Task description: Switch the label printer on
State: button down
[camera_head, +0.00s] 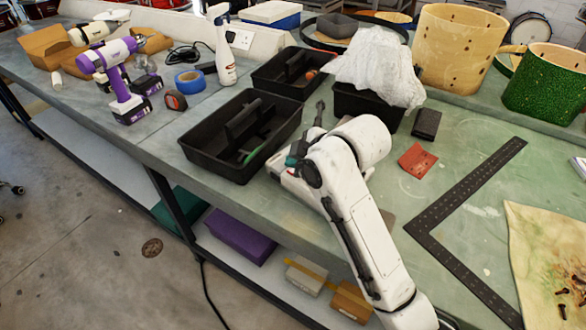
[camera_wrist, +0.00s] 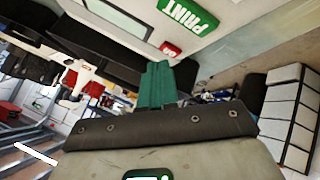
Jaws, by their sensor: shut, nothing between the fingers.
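I cannot make out a whole label printer in either view. At the top of the wrist view a pale panel carries a green block marked PRINT (camera_wrist: 189,14), seen upside down. A small red block (camera_wrist: 170,49) is beside it, and a dark, pale-framed rectangle (camera_wrist: 118,17) lies to the left. I cannot tell whether this panel is the printer or a sign. My gripper's teal fingers (camera_wrist: 157,85) are together and empty, below and left of the green block. In the head view my gripper (camera_head: 292,158) is partly hidden by my wrist, beside the front black tray.
The front black tray (camera_head: 205,148), a second tray (camera_head: 272,85) and a white crumpled bag (camera_head: 380,68) are close to my arm. A purple drill (camera_head: 115,70) and spray bottle (camera_head: 225,58) stand left. A black metal square (camera_head: 455,195) lies right. Drum shells (camera_head: 455,45) stand behind.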

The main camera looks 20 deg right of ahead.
jog(key=shift+f, duration=0.4)
dwell(0.6)
jog(key=shift+r, duration=0.1)
jog(key=shift+r+p, duration=0.8)
jog(key=shift+p, duration=0.1)
jog(key=shift+r, duration=0.1)
notch_tip(320, 180, up, 6)
jog(key=p, duration=0.6)
